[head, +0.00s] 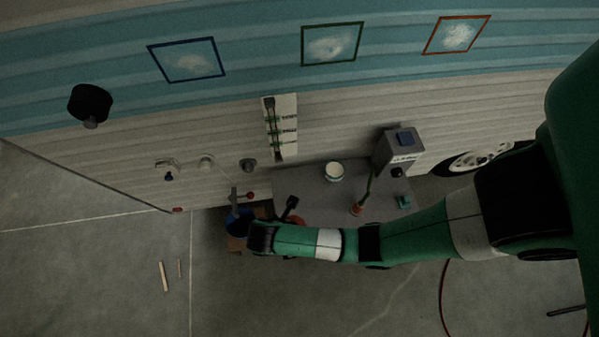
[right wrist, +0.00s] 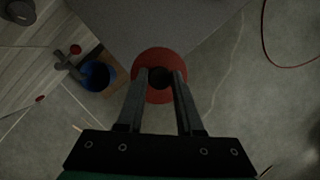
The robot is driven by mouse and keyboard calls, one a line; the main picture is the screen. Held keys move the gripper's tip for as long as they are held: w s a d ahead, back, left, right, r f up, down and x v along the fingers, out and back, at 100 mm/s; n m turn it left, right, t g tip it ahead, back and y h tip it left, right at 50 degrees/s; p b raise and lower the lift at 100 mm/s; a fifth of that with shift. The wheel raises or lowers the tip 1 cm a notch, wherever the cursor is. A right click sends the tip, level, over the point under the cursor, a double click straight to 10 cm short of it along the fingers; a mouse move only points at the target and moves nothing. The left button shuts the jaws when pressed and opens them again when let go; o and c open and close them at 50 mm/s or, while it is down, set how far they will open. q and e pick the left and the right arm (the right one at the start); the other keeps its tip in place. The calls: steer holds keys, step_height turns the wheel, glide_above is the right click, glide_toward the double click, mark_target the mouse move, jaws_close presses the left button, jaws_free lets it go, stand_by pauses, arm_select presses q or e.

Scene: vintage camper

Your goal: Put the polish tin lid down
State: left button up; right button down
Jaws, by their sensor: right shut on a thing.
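The polish tin lid (right wrist: 143,91) is a red disc with a dark knob at its middle. In the right wrist view my right gripper (right wrist: 160,76) is shut on it, with the fingertips at the knob. The lid appears just off the corner of the grey table (right wrist: 160,20), above it or the floor; its height is unclear. In the head view my arm hides most of the lid, and a red sliver (head: 298,220) shows behind it near the table's front left. A white and teal round tin (head: 334,171) stands on the table (head: 312,184). My left gripper is not in view.
A grey box-shaped device (head: 399,152), an orange-based item (head: 357,209) and a small green block (head: 403,201) are on the table's right part. A blue bucket (head: 238,222) stands left of it. A tool strip (head: 281,127) hangs on the camper wall. The table's middle has free room.

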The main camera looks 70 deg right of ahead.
steer(key=d+f+b, duration=0.2)
steer(key=d, duration=0.1)
steer(key=d+f+b, duration=0.2)
steer(key=d+f, duration=0.1)
steer(key=d, duration=0.1)
steer(key=w+d+f+b, duration=0.1)
steer(key=d+f+b, duration=0.1)
steer(key=d+f, duration=0.1)
steer(key=shift+d+f, duration=0.1)
steer(key=shift+d, duration=0.55)
steer(key=x, duration=0.1)
steer(key=b+x, duration=0.2)
steer(key=shift+w+f, duration=0.25)
steer(key=shift+f, duration=0.2)
steer(key=shift+a+f, duration=0.15)
steer(key=shift+a, duration=0.1)
steer(key=shift+f, duration=0.2)
steer(key=c, duration=0.6)
jaws_free()
steer(key=shift+o, duration=0.2)
